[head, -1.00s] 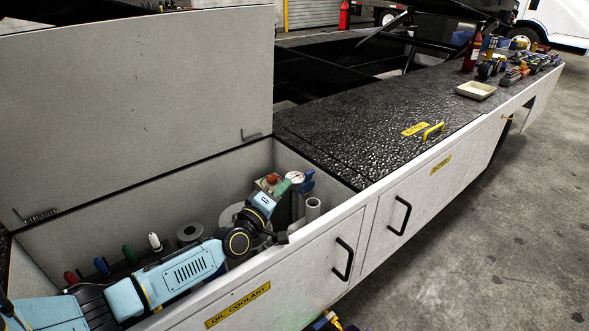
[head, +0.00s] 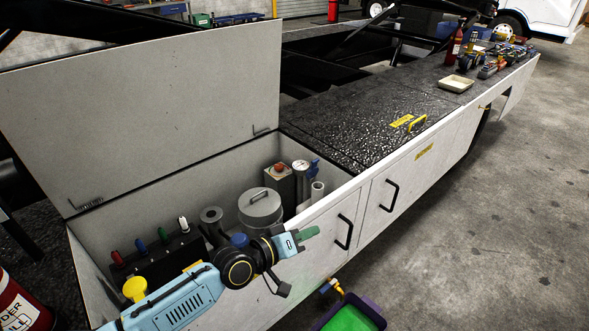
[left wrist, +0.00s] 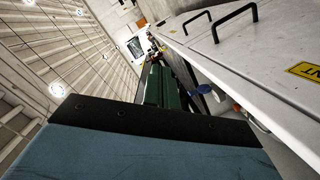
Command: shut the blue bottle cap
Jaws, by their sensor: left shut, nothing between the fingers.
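A round blue cap (head: 239,240) shows just behind my left wrist, inside the open compartment. My arm hides what is below it, so I cannot tell whether it is shut. My left gripper (head: 309,232) is shut and empty, with green fingers. It is above the compartment's front wall, to the right of the cap and apart from it. In the left wrist view the green fingers (left wrist: 160,85) point away along the cabinet front. A blue rounded thing (left wrist: 207,92) shows beside the cabinet edge there; I cannot tell if it is the cap. My right gripper is not in view.
The compartment's lid (head: 150,110) stands raised. Inside are a lidded grey can (head: 260,207), a yellow cap (head: 135,289) and a row of coloured levers (head: 155,250). A cream tray (head: 455,84) sits on the black deck. A green-bottomed bin (head: 350,319) stands on the floor.

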